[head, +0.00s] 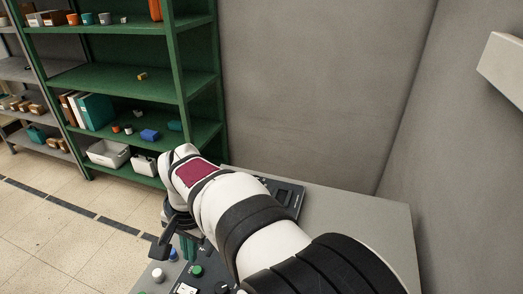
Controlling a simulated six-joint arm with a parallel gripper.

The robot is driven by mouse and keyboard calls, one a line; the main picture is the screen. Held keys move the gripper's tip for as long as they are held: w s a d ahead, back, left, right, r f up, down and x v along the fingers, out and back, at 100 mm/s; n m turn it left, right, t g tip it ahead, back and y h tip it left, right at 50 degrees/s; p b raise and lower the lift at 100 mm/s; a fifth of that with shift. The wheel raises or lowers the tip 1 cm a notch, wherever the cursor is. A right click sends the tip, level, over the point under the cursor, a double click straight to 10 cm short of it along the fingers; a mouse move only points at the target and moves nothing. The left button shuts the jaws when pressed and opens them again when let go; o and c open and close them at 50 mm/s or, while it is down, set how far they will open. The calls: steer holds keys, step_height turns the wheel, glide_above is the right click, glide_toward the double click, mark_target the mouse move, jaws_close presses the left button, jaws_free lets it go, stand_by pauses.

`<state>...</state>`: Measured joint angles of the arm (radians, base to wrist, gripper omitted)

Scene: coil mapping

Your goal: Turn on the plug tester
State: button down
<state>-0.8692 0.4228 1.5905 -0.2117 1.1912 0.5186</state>
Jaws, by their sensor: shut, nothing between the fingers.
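My white and black arm reaches in from the lower right and hides much of the bench. My gripper (163,247) hangs below the wrist, dark and partly seen; its jaws are shut and hold nothing. It is above the left front part of the bench, close to a dark control panel (207,281). The panel has a green round button (196,271) and a light switch-like piece (187,289). A dark device (288,196) lies behind my arm, partly hidden. I cannot tell which of these is the plug tester or whether it is on.
The grey bench (360,222) is bare at the right. A white button-like piece (158,275) and a blue one (172,254) are at the lower left. A green shelf (120,75) with boxes and bins stands behind left. Grey walls close off the back and right.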

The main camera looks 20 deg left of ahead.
mark_target(181, 288)
steer(key=a, duration=0.2)
steer(key=s+a+f, duration=0.1)
steer(key=f, duration=0.4)
steer(key=a+f, duration=0.1)
steer(key=f, duration=0.4)
steer(key=a+f, duration=0.1)
steer(key=f, duration=0.4)
steer(key=shift+a, duration=0.1)
